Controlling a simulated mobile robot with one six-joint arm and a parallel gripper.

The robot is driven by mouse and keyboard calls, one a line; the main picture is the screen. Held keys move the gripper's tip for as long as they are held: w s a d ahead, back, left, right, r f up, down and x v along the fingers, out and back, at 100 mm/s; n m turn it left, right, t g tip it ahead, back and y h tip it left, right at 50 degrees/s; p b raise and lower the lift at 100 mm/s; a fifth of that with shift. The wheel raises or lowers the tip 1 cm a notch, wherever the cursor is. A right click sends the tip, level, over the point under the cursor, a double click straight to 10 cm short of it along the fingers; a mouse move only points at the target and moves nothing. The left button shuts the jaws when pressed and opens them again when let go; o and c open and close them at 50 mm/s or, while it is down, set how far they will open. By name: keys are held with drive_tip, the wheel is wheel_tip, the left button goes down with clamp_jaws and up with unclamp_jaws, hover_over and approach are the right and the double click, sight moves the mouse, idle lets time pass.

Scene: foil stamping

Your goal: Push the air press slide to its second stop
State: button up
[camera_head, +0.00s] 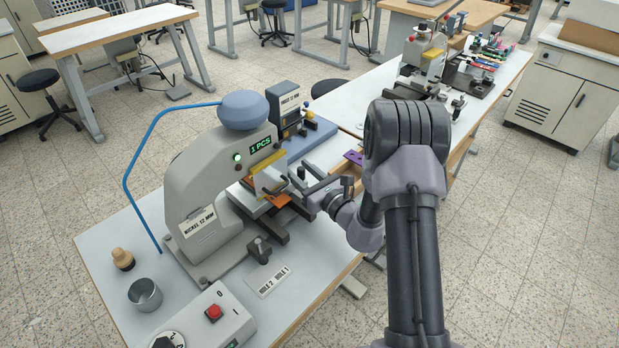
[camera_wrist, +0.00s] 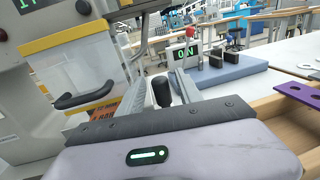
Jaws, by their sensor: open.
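The air press (camera_head: 205,180) is a grey C-shaped frame with a blue-grey dome and a green "1 PCS" display. A clear guard with a yellow edge (camera_head: 268,178) hangs at its front, also in the wrist view (camera_wrist: 85,75). An orange piece (camera_head: 279,199) lies low under the guard; its edge shows in the wrist view (camera_wrist: 104,111). A black knob (camera_wrist: 161,91), apparently on the slide, stands upright between my fingers in the wrist view. My gripper (camera_head: 312,186) is open at the front of the press. Whether a finger touches the knob is unclear. The slide's stops cannot be made out.
A blue-grey device (camera_head: 303,135) with a small display stands behind, also in the wrist view (camera_wrist: 224,75). A purple plate (camera_head: 353,157) lies near the table's right edge.

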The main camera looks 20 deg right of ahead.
drive_tip(key=p+v, duration=0.2)
drive_tip(key=v, duration=1.5)
drive_tip(key=shift+r, duration=0.1)
